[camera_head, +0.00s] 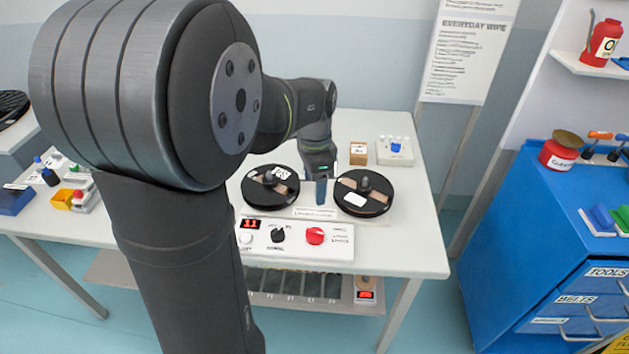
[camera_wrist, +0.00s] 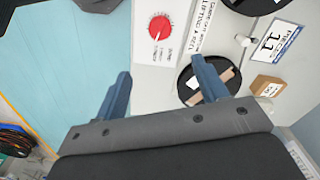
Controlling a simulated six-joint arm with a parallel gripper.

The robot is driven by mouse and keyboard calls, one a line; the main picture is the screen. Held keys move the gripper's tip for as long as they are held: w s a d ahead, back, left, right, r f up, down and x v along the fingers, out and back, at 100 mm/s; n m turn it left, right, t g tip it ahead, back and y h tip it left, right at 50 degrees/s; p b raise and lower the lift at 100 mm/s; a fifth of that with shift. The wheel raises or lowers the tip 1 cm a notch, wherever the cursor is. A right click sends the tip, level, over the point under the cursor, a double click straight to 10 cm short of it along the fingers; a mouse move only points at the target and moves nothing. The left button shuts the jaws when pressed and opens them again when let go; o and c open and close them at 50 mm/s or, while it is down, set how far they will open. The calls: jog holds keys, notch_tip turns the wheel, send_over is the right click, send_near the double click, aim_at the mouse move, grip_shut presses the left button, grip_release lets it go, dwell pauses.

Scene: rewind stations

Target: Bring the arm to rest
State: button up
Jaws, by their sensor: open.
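My gripper (camera_head: 321,192) hangs over the white table (camera_head: 425,245) between two dark reels in the head view. In the wrist view my gripper (camera_wrist: 162,70) shows two blue fingers spread apart, with nothing between them. The left reel (camera_head: 270,187) and the right reel (camera_head: 363,193) lie flat on the rewind station. The wrist view shows one reel (camera_wrist: 213,82) beyond the right-hand finger and part of another at the top edge. My arm's large links cover much of the head view's left side.
A control panel (camera_head: 300,247) with a red knob (camera_head: 315,235), a black knob and a red display stands at the table's front. A small brown box (camera_head: 358,154) sits behind the reels. A blue cabinet (camera_head: 545,230) stands right. Open floor lies between table and cabinet.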

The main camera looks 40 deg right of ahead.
aim_at(314, 231)
dwell(0.4)
notch_tip(314, 231, down, 18)
jog(key=shift+r, duration=0.25)
dwell(0.3)
jog(key=shift+r, duration=0.15)
